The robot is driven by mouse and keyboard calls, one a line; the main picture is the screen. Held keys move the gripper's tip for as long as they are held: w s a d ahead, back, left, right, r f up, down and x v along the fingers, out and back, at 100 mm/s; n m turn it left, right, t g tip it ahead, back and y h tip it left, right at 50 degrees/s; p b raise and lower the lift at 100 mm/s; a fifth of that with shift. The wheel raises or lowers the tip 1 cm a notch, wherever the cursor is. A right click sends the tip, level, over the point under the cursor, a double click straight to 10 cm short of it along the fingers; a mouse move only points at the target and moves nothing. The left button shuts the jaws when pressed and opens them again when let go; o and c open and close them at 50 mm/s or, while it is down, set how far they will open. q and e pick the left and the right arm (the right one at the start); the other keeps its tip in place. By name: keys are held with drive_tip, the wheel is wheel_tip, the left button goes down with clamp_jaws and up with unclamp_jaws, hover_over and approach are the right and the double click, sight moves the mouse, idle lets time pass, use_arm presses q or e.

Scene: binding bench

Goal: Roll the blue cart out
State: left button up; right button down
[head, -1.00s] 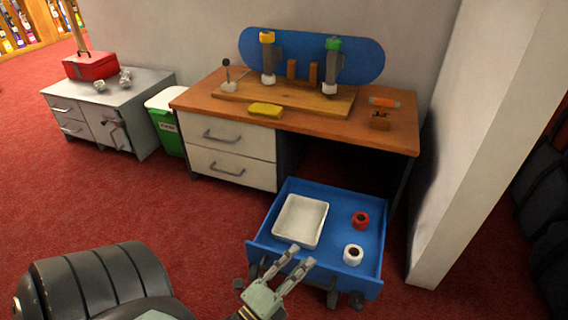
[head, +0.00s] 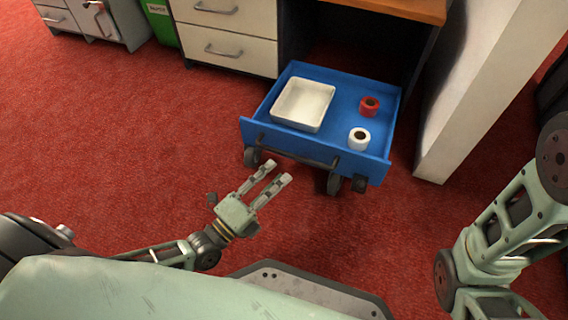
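The blue cart (head: 336,88) stands on the red carpet, its back part under the desk and its front out in the open. A dark handle bar (head: 297,150) runs along its front side, with dark wheels below. My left gripper (head: 275,176) is in front of the cart, at the left part of the handle in the picture. Its two fingers are apart with nothing between them. It looks short of the handle, not touching it. My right arm shows at the right edge, but its gripper is out of view.
On the cart are a white tray (head: 330,123), a red roll (head: 369,106) and a white roll (head: 359,139). The desk drawers (head: 232,45) are at its left and a white wall (head: 470,110) at its right. Carpet in front is clear.

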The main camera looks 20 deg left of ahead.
sight(296, 158)
use_arm(q)
drive_tip(key=b+x, duration=0.3)
drive_tip(key=x, duration=0.4)
drive_tip(key=shift+b, duration=0.4)
drive_tip(key=shift+w+r, duration=0.1)
drive_tip(key=shift+r, duration=0.05)
clamp_jaws()
drive_tip(key=shift+r, duration=0.1)
